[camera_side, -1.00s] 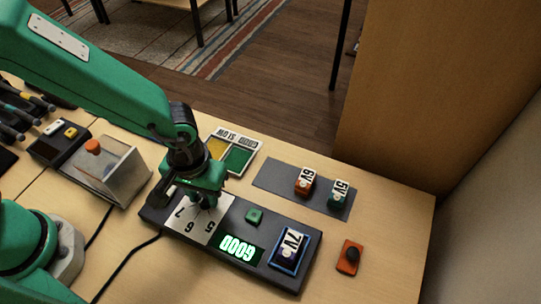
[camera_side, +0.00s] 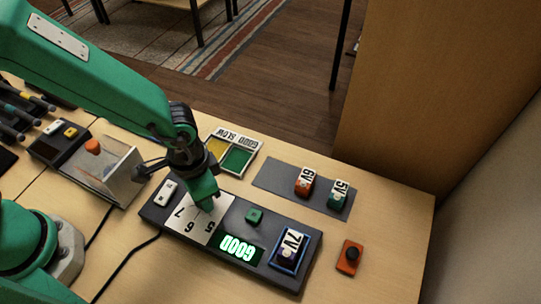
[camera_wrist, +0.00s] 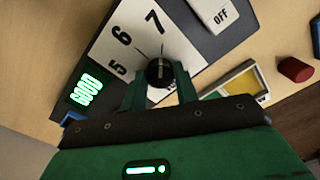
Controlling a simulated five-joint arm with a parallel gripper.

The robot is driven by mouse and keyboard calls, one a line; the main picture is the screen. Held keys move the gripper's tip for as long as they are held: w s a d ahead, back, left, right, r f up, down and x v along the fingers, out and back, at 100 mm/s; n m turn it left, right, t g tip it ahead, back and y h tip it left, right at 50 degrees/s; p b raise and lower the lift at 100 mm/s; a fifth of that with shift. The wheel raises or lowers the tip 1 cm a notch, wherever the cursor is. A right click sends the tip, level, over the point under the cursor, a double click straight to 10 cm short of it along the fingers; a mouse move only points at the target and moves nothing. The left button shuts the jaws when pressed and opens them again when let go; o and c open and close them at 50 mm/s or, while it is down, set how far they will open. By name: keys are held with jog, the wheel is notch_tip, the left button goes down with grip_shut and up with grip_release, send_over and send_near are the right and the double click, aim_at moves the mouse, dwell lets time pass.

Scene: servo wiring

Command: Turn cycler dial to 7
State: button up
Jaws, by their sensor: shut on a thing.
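The cycler (camera_side: 215,250) is a dark box with a lit green GOOD display (camera_side: 240,248) and a white dial plate (camera_side: 187,222) marked 5, 6 and 7. My gripper (camera_side: 205,205) is down over this plate. In the wrist view my gripper (camera_wrist: 158,92) is shut on the black dial knob (camera_wrist: 160,72), one finger on each side. The knob sits at the plate's lower edge there, and a thin line runs from near it toward the 7. I cannot tell the exact pointer setting. In the side view my gripper hides the knob.
A 7V servo (camera_side: 289,249) sits in the cycler's blue-edged bay. The 6V (camera_side: 305,182) and 5V (camera_side: 338,194) servos stand on a dark mat (camera_side: 270,175).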

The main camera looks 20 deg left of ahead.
jog(key=shift+m, duration=0.3)
jog(key=o, duration=1)
jog(key=shift+r, duration=0.15)
jog(key=shift+r, duration=3.8)
